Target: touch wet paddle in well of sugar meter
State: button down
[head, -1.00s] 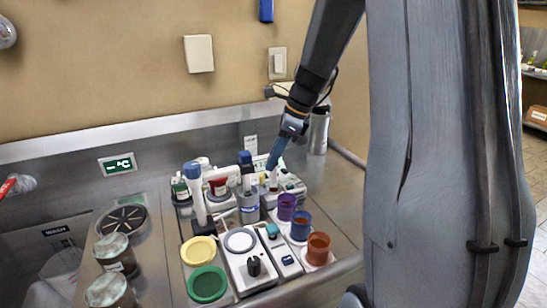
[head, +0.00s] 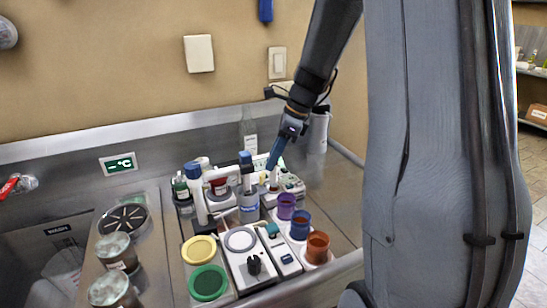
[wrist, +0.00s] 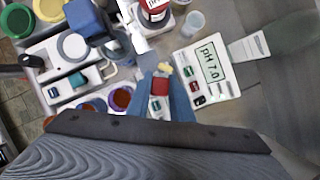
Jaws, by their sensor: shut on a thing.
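My gripper (head: 270,167) reaches down over the back right of the bench equipment, its blue fingers pointing down. In the wrist view my gripper (wrist: 162,88) is shut, with a small pale yellow piece (wrist: 165,68) at its tips that looks like the paddle. Most of the paddle is hidden, and I cannot tell if it is wet. The white unit with a teal part and small display, which looks like the sugar meter (head: 287,263), stands at the front between a larger white unit and the coloured cups. It is apart from my gripper. Its well is not clearly visible.
A pH meter (wrist: 212,62) reading 7.0 is beside my fingers. Purple, blue and orange cups (head: 317,246) stand right of the sugar meter. Tall blue-topped bottles (head: 249,190) stand left of my gripper. Yellow and green lids (head: 208,283) lie front left. Bare steel is at right.

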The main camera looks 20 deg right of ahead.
jog(key=shift+f, duration=0.55)
dwell(0.7)
jog(key=shift+r, duration=0.1)
dwell(0.4)
notch_tip(320, 180, up, 6)
jog(key=p, duration=0.6)
dwell(0.7)
